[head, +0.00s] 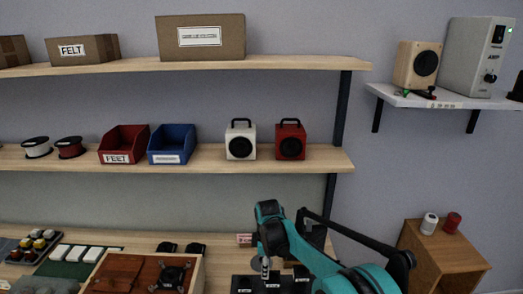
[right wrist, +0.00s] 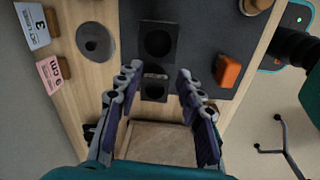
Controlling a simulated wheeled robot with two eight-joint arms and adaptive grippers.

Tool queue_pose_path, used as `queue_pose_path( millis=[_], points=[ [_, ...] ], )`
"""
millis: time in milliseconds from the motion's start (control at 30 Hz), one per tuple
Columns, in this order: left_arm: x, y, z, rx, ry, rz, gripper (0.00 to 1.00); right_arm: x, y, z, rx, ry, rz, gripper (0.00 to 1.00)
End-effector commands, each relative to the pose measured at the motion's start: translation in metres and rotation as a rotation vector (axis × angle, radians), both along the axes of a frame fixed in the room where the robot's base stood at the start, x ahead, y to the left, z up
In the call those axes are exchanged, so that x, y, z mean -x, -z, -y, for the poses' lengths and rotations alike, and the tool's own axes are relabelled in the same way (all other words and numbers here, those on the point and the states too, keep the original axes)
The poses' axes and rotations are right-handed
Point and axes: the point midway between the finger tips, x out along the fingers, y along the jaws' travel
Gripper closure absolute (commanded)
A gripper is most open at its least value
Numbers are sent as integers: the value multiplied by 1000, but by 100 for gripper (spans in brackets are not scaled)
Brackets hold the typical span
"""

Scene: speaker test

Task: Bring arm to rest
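My right arm, teal and black, comes in from the bottom right of the head view. Its gripper (head: 265,268) hangs over the workbench, pointing down by a dark mat (head: 240,284). In the right wrist view the two fingers of the right gripper (right wrist: 158,78) stand apart with nothing held between them. Below the fingertips lie black square pieces with round recesses (right wrist: 158,42) on the dark mat. My left gripper is in neither view.
An orange block (right wrist: 229,71), a grey disc (right wrist: 95,42) and label cards (right wrist: 54,74) lie near the right gripper. Shelves above hold a white speaker (head: 240,139) and a red speaker (head: 290,140). A wooden cabinet (head: 450,256) stands right.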

Motion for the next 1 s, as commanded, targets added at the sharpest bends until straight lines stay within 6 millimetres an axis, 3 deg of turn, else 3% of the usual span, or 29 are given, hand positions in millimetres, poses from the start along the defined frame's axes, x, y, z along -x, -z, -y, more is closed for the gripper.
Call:
queue_pose_path(
  millis=[267,433,700,867,1000],
  points=[
    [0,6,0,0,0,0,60,24,-36,27,-28,172,63,62],
    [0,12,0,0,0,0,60,54,-65,53,-62,344,124,62],
    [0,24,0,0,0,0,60,135,-98,104,-171,738,260,62],
    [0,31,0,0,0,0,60,187,-97,129,-256,968,335,62],
    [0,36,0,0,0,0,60,227,-84,146,-340,1154,394,62]
  ],
)
